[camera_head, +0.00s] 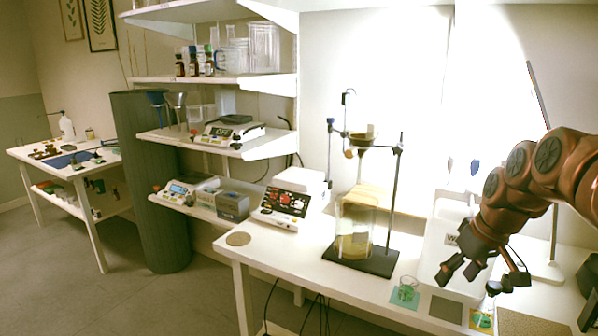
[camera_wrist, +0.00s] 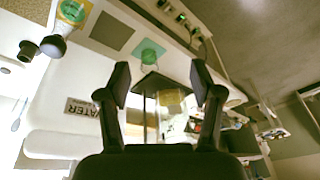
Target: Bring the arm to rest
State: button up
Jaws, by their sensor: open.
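The arm is bent, reaching in from the right edge. Where the gripper is, a white device with a label (camera_wrist: 90,108) lies below and behind it.
The white table (camera_head: 300,262) holds a black-based stand (camera_head: 362,260) with a large beaker (camera_head: 355,225). A small green-tinted beaker (camera_head: 406,288) stands near the front edge. A red-and-black control device (camera_head: 285,207) is further left. Shelves with small brown bottles (camera_head: 194,62) rise behind.

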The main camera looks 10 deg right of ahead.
jog(key=s+a+f+g, duration=0.1)
jog(key=s+a+f, duration=0.1)
jog(key=s+a, duration=0.45)
jog(key=s+a+f+g, duration=0.2)
jog(key=s+a+f, duration=0.1)
jog(key=a, duration=0.6)
jog(key=s+a+f+m+g+h, duration=0.1)
jog(key=s+a+f+g, duration=0.15)
jog(key=s, duration=0.65)
jog(key=s+a+f+g, duration=0.1)
jog(key=s+a+f, duration=0.25)
jog(key=s, duration=0.45)
notch_tip(320, 180, up, 15)
jog(key=w+t+p, duration=0.1)
jog(key=p, duration=1.3)
jog(key=shift+t+p, duration=0.35)
jog(key=shift+d+r, duration=0.1)
